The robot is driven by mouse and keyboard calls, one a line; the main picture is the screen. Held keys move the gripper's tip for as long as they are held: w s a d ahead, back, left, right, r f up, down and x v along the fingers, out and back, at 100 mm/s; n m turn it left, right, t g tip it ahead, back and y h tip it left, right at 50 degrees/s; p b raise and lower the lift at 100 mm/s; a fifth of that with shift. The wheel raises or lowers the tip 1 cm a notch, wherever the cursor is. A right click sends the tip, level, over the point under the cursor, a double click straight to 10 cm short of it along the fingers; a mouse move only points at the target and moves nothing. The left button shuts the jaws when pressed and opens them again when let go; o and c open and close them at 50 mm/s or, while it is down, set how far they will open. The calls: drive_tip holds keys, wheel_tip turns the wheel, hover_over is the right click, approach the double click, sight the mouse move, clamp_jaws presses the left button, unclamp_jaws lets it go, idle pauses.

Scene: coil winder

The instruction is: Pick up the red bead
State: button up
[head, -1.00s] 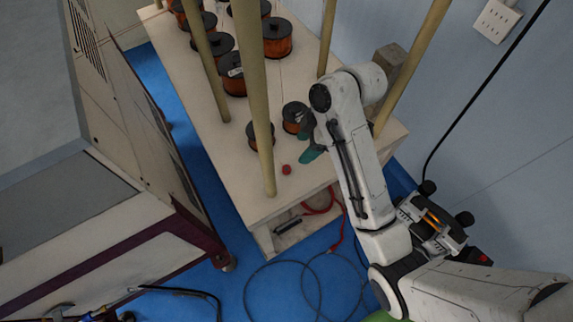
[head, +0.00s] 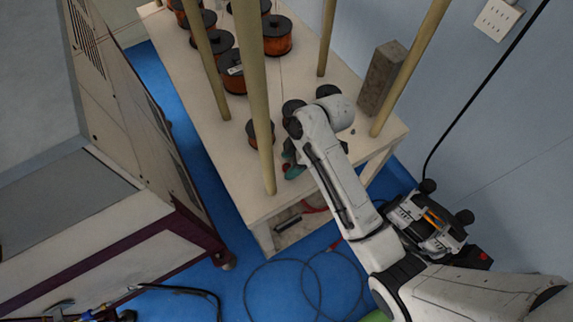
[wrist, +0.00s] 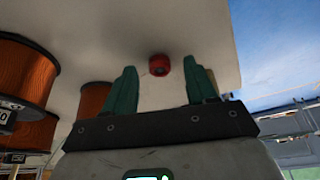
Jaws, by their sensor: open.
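The red bead (wrist: 159,65) lies on the pale tabletop (head: 302,78). In the wrist view it shows near the top middle, between the fingertips of my gripper (wrist: 160,74) and apparently just beyond them. The two teal fingers are apart with nothing held between them. In the head view my gripper (head: 292,171) is low over the near end of the table, and it mostly covers the bead there.
Copper wire spools (head: 277,36) with black flanges stand along the table, one (wrist: 25,72) close left in the wrist view. Upright wooden poles (head: 254,80) rise around the table. A grey block (head: 381,78) stands at the right edge. Cables lie on the blue floor.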

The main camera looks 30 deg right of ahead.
drive_tip(key=shift+a+f, duration=0.15)
drive_tip(key=shift+f, duration=0.2)
drive_tip(key=shift+c, duration=0.2)
clamp_jaws()
